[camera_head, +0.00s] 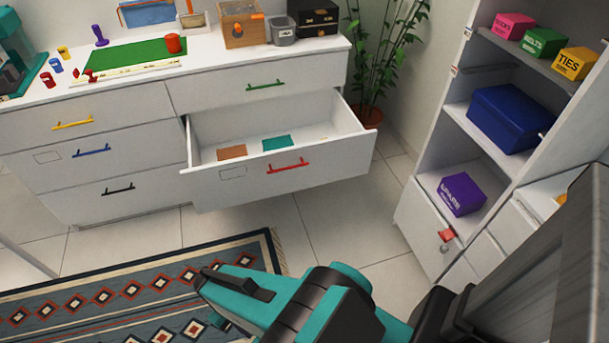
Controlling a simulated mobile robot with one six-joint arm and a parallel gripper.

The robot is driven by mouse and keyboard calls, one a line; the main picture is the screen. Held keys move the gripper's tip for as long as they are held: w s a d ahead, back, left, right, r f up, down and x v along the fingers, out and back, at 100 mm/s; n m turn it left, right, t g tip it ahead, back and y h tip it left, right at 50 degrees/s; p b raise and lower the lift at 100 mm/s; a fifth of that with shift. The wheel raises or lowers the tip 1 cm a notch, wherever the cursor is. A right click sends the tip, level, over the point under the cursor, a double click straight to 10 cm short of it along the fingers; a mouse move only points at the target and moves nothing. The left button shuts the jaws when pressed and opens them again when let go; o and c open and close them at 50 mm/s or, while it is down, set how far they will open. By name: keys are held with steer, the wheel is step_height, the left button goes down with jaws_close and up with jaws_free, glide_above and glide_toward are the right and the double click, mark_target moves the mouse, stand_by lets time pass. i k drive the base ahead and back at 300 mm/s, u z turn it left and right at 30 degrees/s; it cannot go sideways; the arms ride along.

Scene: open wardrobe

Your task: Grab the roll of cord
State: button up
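I cannot make out a roll of cord for certain. A red round item (173,43) stands on the green mat (120,62) on top of the white dresser; it may be a roll, but its detail is too small to tell. Small red (47,79), blue (56,66) and yellow (63,52) spool-like pieces stand left of the mat. My gripper (208,288), at the end of the teal arm, is low over the patterned rug, well in front of the dresser and apart from everything on it. Its fingertips are mostly hidden, so its opening does not show.
The dresser's red-handled drawer (288,166) is pulled out, with brown (232,152) and teal (277,142) flat pieces inside. A wooden box (242,24), grey bin (282,30) and black case (313,17) stand on top. Shelves with boxes (505,118) stand right. Floor between is clear.

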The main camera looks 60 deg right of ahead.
mark_target(173, 44)
steer(key=u, duration=0.25)
steer(key=k, duration=0.3)
steer(key=z, duration=1.05)
steer(key=i, duration=0.75)
steer(key=z, duration=0.95)
